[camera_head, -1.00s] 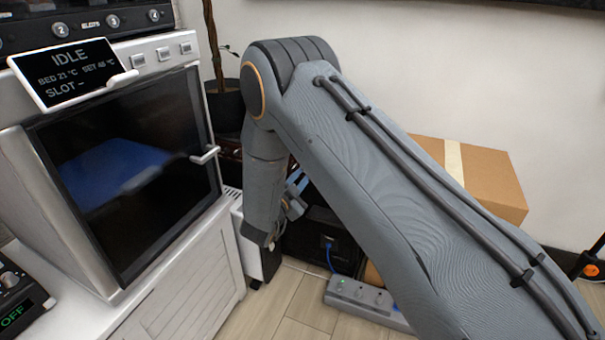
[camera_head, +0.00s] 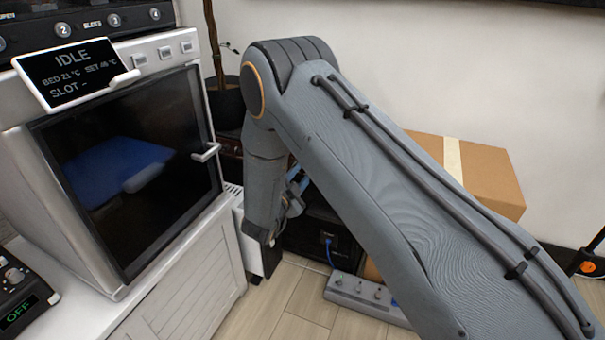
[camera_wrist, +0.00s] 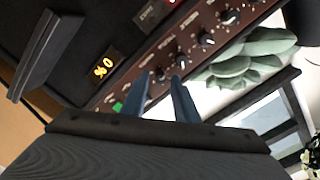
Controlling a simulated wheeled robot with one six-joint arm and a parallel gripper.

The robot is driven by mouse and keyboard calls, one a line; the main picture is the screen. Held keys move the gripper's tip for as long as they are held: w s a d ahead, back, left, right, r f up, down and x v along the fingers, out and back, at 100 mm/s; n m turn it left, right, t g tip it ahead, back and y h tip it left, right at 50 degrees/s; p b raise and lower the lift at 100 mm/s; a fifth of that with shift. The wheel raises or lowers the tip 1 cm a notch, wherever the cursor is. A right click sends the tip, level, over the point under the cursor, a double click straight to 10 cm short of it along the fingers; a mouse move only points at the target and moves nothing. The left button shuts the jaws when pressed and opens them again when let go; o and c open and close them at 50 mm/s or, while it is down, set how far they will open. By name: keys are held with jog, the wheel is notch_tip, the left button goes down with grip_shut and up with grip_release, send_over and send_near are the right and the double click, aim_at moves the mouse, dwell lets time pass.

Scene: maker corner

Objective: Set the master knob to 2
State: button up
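In the wrist view a red-brown panel (camera_wrist: 193,27) carries a row of dark knobs, among them one at the upper right (camera_wrist: 229,17) and one further down the row (camera_wrist: 206,40). The labels are too small to read, so I cannot tell which is the master knob or its setting. My gripper (camera_wrist: 161,76) has two blue fingers, apart and empty, their tips overlapping the lower knobs in the picture. Whether they touch cannot be told. In the head view my arm hides most of the gripper and the panel.
In the head view an oven-like machine (camera_head: 125,185) reading IDLE stands left, a cardboard box (camera_head: 485,180) and a power strip (camera_head: 362,296) right.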

dwell(0.3)
jog(key=p+v, duration=0.1)
jog(key=v, duration=0.6)
jog(key=shift+s+a+p, duration=0.1)
jog(key=shift+s+p, duration=0.2)
jog(key=shift+s, duration=0.1)
